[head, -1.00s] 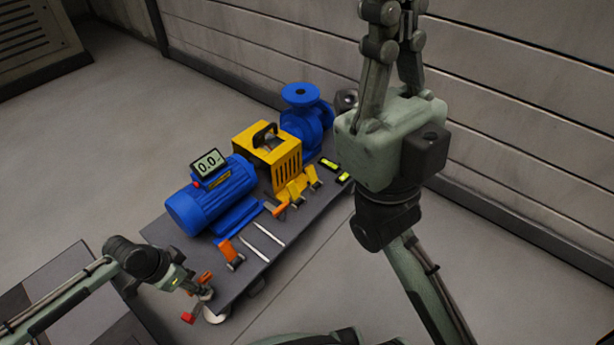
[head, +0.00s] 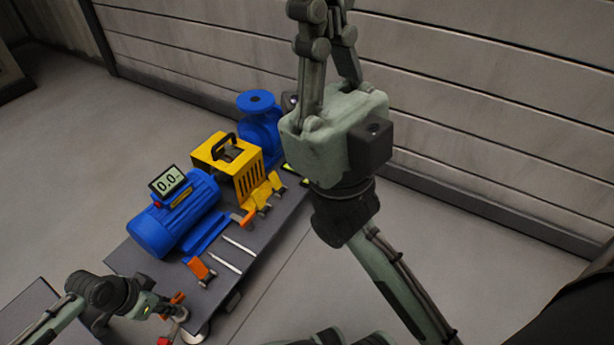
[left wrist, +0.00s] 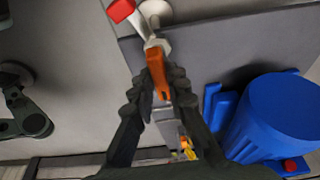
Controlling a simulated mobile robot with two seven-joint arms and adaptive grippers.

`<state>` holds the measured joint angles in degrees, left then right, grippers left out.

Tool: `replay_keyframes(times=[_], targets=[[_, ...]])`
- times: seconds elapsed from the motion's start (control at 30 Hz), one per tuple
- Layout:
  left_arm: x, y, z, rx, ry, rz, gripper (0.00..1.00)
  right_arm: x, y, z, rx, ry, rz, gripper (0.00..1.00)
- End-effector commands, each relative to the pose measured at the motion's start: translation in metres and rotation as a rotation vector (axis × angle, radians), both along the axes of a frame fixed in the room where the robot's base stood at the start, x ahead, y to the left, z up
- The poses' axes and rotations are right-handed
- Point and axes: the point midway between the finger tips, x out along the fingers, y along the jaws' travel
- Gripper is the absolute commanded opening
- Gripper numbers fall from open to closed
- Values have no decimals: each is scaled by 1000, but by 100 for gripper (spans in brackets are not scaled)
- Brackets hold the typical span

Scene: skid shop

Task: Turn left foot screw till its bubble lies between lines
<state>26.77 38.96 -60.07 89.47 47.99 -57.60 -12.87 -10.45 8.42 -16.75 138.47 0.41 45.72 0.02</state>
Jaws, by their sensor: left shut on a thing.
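My left gripper (head: 164,306) is at the near corner of the dark skid plate (head: 130,263). In the left wrist view its fingers (left wrist: 160,82) are closed on an orange piece (left wrist: 157,62) of the foot screw. A grey nut (left wrist: 158,45), a pale round foot (left wrist: 157,9) and a red-ended handle (left wrist: 121,10) show just beyond the fingertips.
On the plate stand a blue motor (head: 160,232) with a readout (head: 168,181) showing 0.0, a yellow guard (head: 222,158) and a blue pump (head: 259,118). Orange and yellow clamps and two thin silver strips (head: 238,245) lie along the near side. A plank wall (head: 470,90) stands behind.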

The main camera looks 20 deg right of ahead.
Motion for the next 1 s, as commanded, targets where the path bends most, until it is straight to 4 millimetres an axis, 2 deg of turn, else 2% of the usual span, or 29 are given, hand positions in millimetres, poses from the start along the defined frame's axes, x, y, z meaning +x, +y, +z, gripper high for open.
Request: replay_keyframes(times=[0.1, 0.33, 0.8, 1.0], targets=[[-1, 0, 4, 0, 2, 59, 0, 0, 0, 17, 0, -1, 0, 0], [0, 1, 3, 1, 1, 186, 0, 0, 0, 39, 1, -2, -1, 0], [2, 3, 0, 4, -4, 242, 0, 0, 0, 43, 1, -3, -1, 0], [2, 3, 5, 4, -3, 343, 0, 0, 0, 62, 1, -3, -1, 0]])
